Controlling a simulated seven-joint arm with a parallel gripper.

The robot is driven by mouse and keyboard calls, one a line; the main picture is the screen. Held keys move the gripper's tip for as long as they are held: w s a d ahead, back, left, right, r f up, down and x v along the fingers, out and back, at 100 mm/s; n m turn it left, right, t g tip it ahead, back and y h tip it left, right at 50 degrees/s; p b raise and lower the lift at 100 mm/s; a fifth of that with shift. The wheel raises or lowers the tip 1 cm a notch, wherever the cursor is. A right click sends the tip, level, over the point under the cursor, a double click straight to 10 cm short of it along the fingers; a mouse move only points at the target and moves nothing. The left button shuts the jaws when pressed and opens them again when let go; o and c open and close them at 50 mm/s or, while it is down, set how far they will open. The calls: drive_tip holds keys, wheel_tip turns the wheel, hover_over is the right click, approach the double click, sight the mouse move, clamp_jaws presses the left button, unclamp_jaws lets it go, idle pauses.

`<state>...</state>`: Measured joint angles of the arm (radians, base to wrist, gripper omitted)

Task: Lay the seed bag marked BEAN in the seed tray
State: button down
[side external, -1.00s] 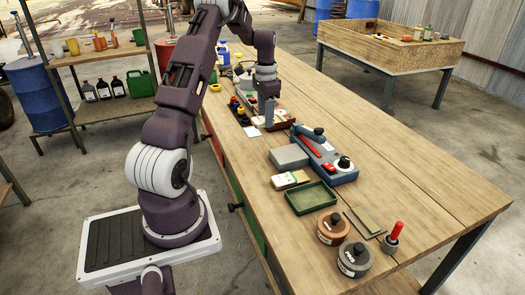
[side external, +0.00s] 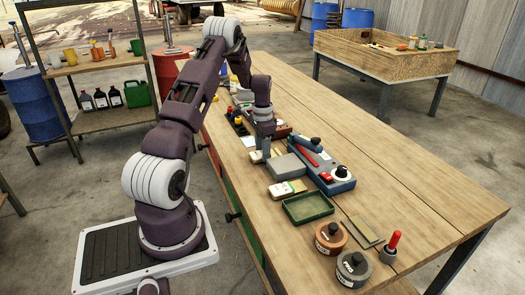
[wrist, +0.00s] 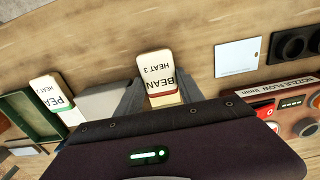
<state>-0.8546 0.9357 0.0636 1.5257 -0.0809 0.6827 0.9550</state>
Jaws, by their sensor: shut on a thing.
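The bag marked BEAN (wrist: 160,70) is a small white packet with a tan end, between my fingers in the wrist view. My gripper (wrist: 158,98) is shut on it. In the side view my gripper (side external: 264,155) points down just left of the grey block, and a pale bit of the bag (side external: 256,157) shows beside the fingertips. I cannot tell whether the bag is clear of the table. The seed tray (side external: 308,208), green and shallow, stands empty nearer the camera; part of it shows at the left of the wrist view (wrist: 45,112).
A bag marked PEA (wrist: 53,100) lies between the tray and the grey block (side external: 286,167). A blue device (side external: 325,172) stands right of the block. The table's right side is clear.

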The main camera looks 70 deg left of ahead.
drive_tip(key=shift+f, duration=0.15)
drive_tip(key=c, duration=0.7)
unclamp_jaws()
drive_tip(key=shift+c, duration=0.2)
